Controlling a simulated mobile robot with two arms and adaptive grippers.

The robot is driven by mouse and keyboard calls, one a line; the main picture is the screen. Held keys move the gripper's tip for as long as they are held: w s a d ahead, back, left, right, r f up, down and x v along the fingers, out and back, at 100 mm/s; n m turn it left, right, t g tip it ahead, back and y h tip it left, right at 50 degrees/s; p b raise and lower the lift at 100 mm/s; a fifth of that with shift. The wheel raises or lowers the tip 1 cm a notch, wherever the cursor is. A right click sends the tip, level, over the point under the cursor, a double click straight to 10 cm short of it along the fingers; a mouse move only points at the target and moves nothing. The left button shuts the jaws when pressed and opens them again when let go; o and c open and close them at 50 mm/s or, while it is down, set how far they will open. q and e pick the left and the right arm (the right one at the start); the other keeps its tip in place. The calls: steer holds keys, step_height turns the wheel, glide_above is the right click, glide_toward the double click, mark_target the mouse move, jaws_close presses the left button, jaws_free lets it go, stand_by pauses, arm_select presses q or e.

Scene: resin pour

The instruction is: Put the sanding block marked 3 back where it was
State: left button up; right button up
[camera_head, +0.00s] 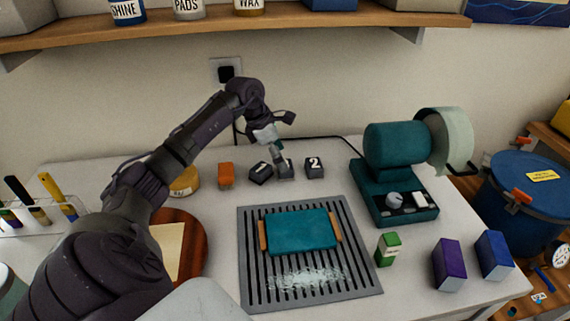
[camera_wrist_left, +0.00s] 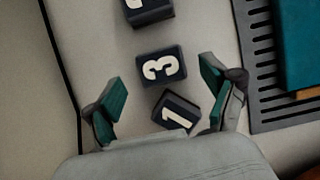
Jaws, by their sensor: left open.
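The dark sanding block marked 3 (camera_wrist_left: 161,66) sits on the table between the other two blocks, and it also shows in the head view (camera_head: 285,171), partly covered by my left gripper. My left gripper (camera_head: 278,150) is open above it. In the left wrist view the spread green-padded fingers (camera_wrist_left: 165,95) hold nothing, and block 3 lies just beyond them. The block marked 1 (camera_wrist_left: 176,111) lies turned at an angle near block 3, between the fingers in that view. The block marked 2 (camera_head: 314,167) stands to the right of block 3 in the head view.
An orange block (camera_head: 226,175) stands left of the row. A slotted grey mat (camera_head: 252,290) with a teal piece (camera_head: 300,230) lies in front. A teal machine (camera_head: 395,150) stands right. Green (camera_head: 388,249), purple (camera_head: 449,265) and blue (camera_head: 494,255) boxes stand front right.

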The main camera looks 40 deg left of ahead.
arm_select(q)
steer(key=v, duration=0.8)
steer(key=shift+b, duration=0.35)
steer(key=shift+s+r, duration=0.1)
